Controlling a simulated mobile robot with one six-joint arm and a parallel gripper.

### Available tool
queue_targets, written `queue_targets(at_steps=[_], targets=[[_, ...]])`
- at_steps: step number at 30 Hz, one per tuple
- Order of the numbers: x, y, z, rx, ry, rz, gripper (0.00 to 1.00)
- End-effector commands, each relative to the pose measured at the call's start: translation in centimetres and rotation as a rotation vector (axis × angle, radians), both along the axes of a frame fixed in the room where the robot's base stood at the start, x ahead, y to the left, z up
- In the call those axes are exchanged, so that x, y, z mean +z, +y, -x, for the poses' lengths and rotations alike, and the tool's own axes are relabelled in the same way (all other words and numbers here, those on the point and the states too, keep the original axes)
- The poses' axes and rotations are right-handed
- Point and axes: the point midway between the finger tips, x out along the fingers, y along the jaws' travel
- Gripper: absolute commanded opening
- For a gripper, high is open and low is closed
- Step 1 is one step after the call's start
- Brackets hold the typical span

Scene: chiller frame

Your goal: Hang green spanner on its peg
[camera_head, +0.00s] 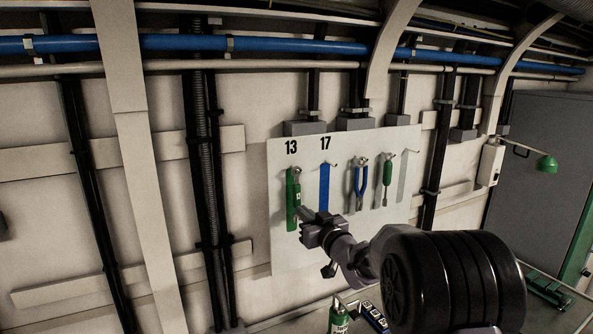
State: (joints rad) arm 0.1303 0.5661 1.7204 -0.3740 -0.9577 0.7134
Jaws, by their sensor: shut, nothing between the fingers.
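The green spanner (291,201) hangs upright on the white tool board, below the number 13 and its peg (296,171). My gripper (303,213) is in front of the board, close to the right side of the spanner's lower half. It is shut with nothing held. I cannot tell from this one view whether the fingertips touch the spanner.
The tool board (285,255) also carries a blue shape (324,188) under the number 17, blue-handled pliers (360,182) and a green-handled tool (387,172). A grey shape (403,176) is at its right. A green bottle (338,318) stands below.

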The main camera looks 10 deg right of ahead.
Motion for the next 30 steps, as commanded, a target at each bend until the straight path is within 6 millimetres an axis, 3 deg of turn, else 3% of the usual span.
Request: queue_targets(at_steps=[26, 30], targets=[[0.0, -0.2, 0.5, 0.0, -0.001, 0.0, 0.0], [-0.1, -0.6, 1.6, -0.001, -0.002, -0.001, 0.0]])
